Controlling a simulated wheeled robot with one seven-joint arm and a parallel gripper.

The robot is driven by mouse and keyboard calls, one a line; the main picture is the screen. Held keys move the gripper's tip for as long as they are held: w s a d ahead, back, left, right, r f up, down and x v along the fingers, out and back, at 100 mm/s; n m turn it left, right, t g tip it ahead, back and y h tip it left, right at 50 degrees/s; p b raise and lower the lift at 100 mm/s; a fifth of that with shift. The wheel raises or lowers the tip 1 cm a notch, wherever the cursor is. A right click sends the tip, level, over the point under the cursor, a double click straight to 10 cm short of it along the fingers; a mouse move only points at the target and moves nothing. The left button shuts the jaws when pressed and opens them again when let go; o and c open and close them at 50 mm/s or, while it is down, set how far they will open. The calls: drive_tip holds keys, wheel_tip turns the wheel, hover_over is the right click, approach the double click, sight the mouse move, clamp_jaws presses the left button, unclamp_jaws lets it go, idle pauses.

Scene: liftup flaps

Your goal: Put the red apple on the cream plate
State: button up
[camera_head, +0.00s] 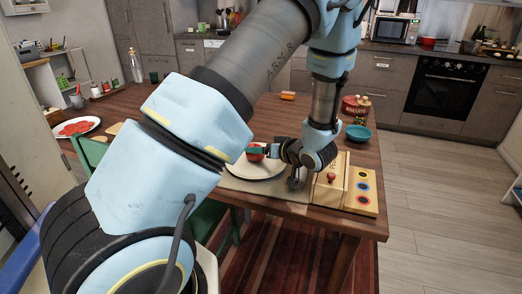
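The red apple (253,157) shows at the middle of the table, over the cream plate (250,173). The plate is round and pale, partly covered by my arm. My gripper (258,150) comes in from the right, and its fingers lie at the apple and hide part of it. I cannot tell whether the fingers are closed on the apple or apart from it. I also cannot tell whether the apple touches the plate.
A wooden box with a red knob (331,179) and a board with coloured rings (363,187) stand right of the plate. Behind are a teal bowl (358,133) and a red tin (350,106). A white plate with red food (77,127) is far left. A green chair (207,219) stands at the near edge.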

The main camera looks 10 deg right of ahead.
drive_tip(key=shift+f, duration=0.15)
drive_tip(key=o, duration=1.4)
drive_tip(key=shift+o, duration=0.2)
